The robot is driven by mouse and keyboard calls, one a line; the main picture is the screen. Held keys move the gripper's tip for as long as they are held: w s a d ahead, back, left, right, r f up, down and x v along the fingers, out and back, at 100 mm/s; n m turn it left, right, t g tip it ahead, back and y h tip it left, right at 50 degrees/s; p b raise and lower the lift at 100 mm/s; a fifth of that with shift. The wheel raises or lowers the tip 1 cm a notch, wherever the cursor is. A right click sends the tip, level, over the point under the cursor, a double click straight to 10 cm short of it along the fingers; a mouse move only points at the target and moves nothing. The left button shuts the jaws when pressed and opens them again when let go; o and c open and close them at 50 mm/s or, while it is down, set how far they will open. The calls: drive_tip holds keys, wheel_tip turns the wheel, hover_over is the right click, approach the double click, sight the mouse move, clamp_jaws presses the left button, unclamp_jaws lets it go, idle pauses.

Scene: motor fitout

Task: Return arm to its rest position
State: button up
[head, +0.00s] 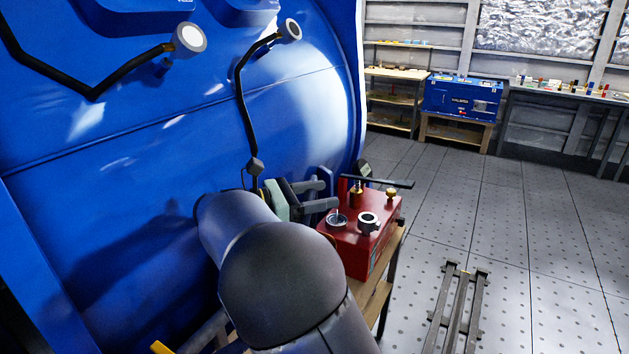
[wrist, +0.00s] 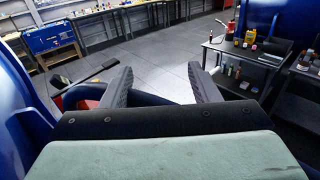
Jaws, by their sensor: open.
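My gripper (head: 318,195) shows in the head view beyond my dark blue arm, close to the big blue motor housing (head: 130,180). Its two fingers are apart, with nothing seen between them. In the wrist view my gripper (wrist: 160,88) has its fingers spread and open floor shows between the tips. A red box (head: 362,240) with fittings on top stands just to the right of and below the gripper in the head view. Part of the red box also shows at the left in the wrist view (wrist: 82,97).
The red box stands on a wooden bench (head: 375,297). A black lever (head: 385,183) sticks out above it. A metal frame (head: 457,312) lies on the floor. A blue toolbox (head: 462,98) stands at the back. A dark table (wrist: 240,62) with tools is right in the wrist view. The middle floor is clear.

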drive_tip(key=s+d+f+m+g+y, duration=0.35)
drive_tip(key=s+d, duration=0.25)
drive_tip(key=d, duration=0.2)
drive_tip(key=s+d+f+m+g+y, duration=0.2)
drive_tip(key=s+d+f+m+y, duration=0.25)
drive_tip(key=d, duration=0.25)
drive_tip(key=s+a+f+m+y, duration=0.1)
drive_tip(key=s+f+m+y, duration=0.3)
drive_tip(key=s, duration=0.6)
drive_tip(key=s+a+f+m+y+p, duration=0.1)
drive_tip(key=s+f+m+y, duration=0.3)
drive_tip(key=s+m, duration=0.5)
drive_tip(key=shift+s+m+y, duration=0.3)
drive_tip(key=shift+s+y, duration=0.2)
drive_tip(key=shift+s, duration=0.15)
drive_tip(key=shift+f, duration=0.1)
